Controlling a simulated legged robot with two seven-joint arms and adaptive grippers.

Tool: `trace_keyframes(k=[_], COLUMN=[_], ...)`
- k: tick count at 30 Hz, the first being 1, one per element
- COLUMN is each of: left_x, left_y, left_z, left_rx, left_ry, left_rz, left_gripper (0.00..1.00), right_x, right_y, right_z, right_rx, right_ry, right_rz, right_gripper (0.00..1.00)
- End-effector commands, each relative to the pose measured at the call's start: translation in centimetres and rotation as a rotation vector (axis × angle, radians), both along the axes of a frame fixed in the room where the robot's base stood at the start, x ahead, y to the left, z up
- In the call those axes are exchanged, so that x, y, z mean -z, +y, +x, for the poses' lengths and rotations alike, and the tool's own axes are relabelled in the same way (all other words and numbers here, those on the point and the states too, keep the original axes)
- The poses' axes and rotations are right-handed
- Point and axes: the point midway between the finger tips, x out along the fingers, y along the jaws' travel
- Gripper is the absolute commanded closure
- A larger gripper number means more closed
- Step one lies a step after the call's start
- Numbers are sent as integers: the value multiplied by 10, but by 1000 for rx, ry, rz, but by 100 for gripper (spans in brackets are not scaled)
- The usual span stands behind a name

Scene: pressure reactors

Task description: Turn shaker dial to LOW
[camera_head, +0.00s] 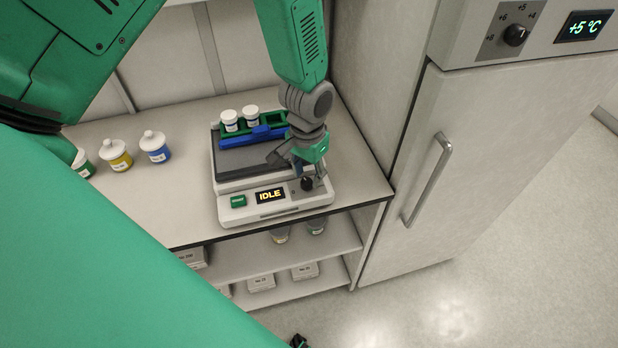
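The shaker (228,212) is a pale box on the bench with a grey platform on top. Its front panel has a display (270,196) reading IDLE in yellow, a green button (238,201) and a small black dial (307,185) at the right end. My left gripper (314,179) points down at the dial, its fingertips close beside and above it. The arm hides part of the platform, and the finger gap is too small to read, so I cannot tell whether the fingers touch the dial.
A green and blue rack (262,133) with two white-capped jars sits on the shaker. Several jars, including a yellow one (116,154), stand left on the bench (185,200). A fridge (470,150) stands close on the right. Boxes lie on shelves below.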

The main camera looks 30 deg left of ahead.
Motion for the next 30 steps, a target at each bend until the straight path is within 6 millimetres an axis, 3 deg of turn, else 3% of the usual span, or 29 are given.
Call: trace_keyframes(k=[6, 13, 25, 27, 30], left_x=[-50, -85, -95, -95, -93], left_y=[-1, -1, -2, -2, -2], left_z=[1, 1, 0, 0, 2], left_rx=[-1, 1, 1, 1, -2], left_ry=[-5, -2, 2, 1, 0], left_rz=[-1, -1, -1, -1, 0], left_gripper=[66, 66, 66, 54, 54], right_x=[0, 0, 0, 1, 9], right_y=[0, 0, 0, 0, 0], right_z=[0, 0, 2, 3, 3], right_rx=[0, 0, 0, 0, 0], right_ry=[0, 0, 2, 1, 2], right_rz=[0, 0, 0, 0, 0], right_gripper=[100, 100, 100, 100, 100])
